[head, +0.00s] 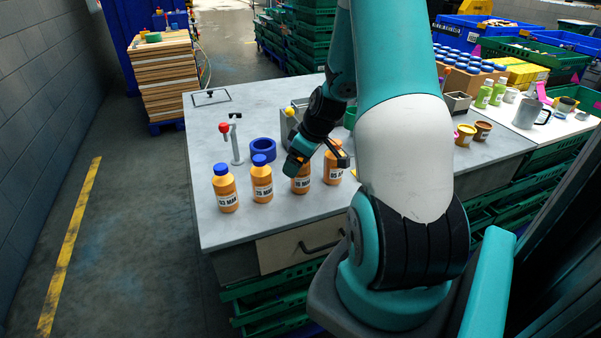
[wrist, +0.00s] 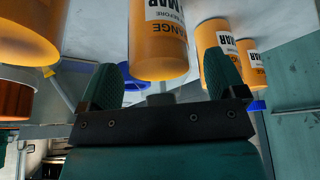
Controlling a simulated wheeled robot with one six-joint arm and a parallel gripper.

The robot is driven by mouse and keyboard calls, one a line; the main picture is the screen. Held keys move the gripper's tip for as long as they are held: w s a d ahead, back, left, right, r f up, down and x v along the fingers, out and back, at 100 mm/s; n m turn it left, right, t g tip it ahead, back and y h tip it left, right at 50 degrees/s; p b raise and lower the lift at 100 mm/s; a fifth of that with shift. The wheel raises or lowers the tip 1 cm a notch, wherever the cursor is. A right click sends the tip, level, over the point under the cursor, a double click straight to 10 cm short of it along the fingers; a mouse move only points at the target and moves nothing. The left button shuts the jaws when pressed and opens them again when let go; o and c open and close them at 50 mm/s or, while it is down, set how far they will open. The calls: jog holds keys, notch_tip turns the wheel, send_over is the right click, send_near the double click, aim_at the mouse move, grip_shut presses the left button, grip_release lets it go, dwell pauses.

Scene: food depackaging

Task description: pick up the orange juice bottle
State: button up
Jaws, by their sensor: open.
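Several orange juice bottles with white labels stand upright in a row on the grey table. The two on the left, a far-left bottle (head: 226,193) and its neighbour (head: 262,184), have visible blue caps. A third bottle (head: 301,185) and a fourth (head: 333,175) have their tops hidden by my gripper (head: 318,157). In the wrist view my gripper (wrist: 164,78) is open, with one bottle (wrist: 160,45) appearing in the gap between its fingers; contact cannot be told. Two more bottles (wrist: 215,55) (wrist: 252,62) show on the right, and an orange body (wrist: 28,28) at the left edge.
A blue tape roll (head: 263,150) and a red-knobbed stand (head: 237,146) are behind the bottles. Cups (head: 465,136) and a grey mug (head: 527,113) stand at the right.

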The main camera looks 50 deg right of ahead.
jog(key=shift+w+a+f, duration=0.1)
jog(key=shift+w+f, duration=0.1)
jog(key=shift+f, duration=0.25)
jog(key=c, duration=1.1)
jog(key=shift+r, duration=0.15)
jog(key=shift+c, duration=0.2)
notch_tip(320, 180, up, 21)
jog(key=d, duration=0.1)
jog(key=d+r+p, duration=0.7)
jog(key=d+p, duration=0.3)
jog(key=d, duration=0.2)
jog(key=s+d+f+p, duration=0.1)
jog(key=d+p, duration=0.8)
jog(key=d, duration=0.6)
jog(key=shift+s+d+f+p, duration=0.15)
jog(key=shift+f+p, duration=0.15)
jog(key=shift+f, duration=0.05)
